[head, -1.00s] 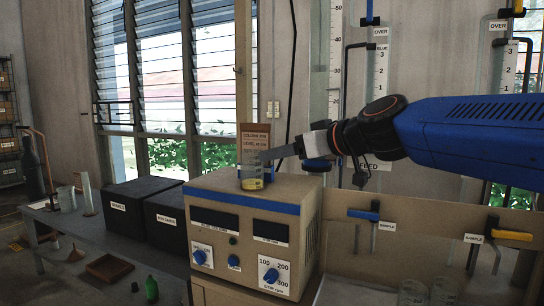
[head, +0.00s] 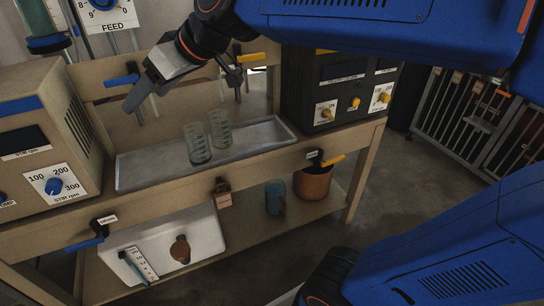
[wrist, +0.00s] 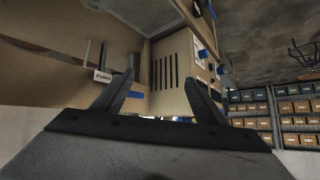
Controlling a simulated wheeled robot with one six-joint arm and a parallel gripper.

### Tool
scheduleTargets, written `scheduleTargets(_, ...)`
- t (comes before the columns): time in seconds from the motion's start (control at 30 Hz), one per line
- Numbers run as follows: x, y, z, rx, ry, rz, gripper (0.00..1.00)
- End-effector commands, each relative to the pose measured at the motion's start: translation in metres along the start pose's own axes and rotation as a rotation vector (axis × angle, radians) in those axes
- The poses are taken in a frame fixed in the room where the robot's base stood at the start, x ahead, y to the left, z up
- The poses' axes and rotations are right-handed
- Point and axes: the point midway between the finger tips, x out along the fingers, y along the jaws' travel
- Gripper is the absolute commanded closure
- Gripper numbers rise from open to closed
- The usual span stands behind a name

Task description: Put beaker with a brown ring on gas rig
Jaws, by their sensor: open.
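My gripper (head: 140,92) is above the left end of a metal tray (head: 150,176) in the head view. In the wrist view its two fingers (wrist: 162,88) are apart with nothing between them. Two clear glass beakers stand in the tray, one at the front left (head: 197,146) and one behind it to the right (head: 220,130). Both are apart from my gripper, to its right and lower. I cannot make out a brown ring on either. I cannot identify the gas rig in these views.
A stirrer box (head: 45,150) stands left of the tray and a dark box with yellow knobs (head: 340,95) right of it. Blue and yellow tap handles stick out around the bench. The lower shelf holds a white tub (head: 205,235), a blue glass (head: 275,197) and a brown pot (head: 313,183).

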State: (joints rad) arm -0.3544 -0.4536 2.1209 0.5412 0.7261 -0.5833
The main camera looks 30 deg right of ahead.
Motion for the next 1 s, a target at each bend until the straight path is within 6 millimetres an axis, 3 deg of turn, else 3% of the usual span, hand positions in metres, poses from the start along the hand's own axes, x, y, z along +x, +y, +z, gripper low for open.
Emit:
scheduleTargets(0.03, -0.011, 0.017, 0.036, 0.047, -0.043, 0.050, 0.34)
scheduleTargets(0.3, -0.059, 0.072, 0.224, 0.324, -0.273, 0.323, 0.34)
scheduleTargets(0.4, -0.074, 0.080, 0.278, 0.410, -0.332, 0.412, 0.34)
scheduleTargets(0.5, -0.084, 0.084, 0.315, 0.472, -0.372, 0.476, 0.34)
scheduleTargets(0.67, -0.091, 0.086, 0.339, 0.512, -0.399, 0.521, 0.30)
scheduleTargets(1.0, -0.091, 0.086, 0.338, 0.485, -0.410, 0.520, 0.30)
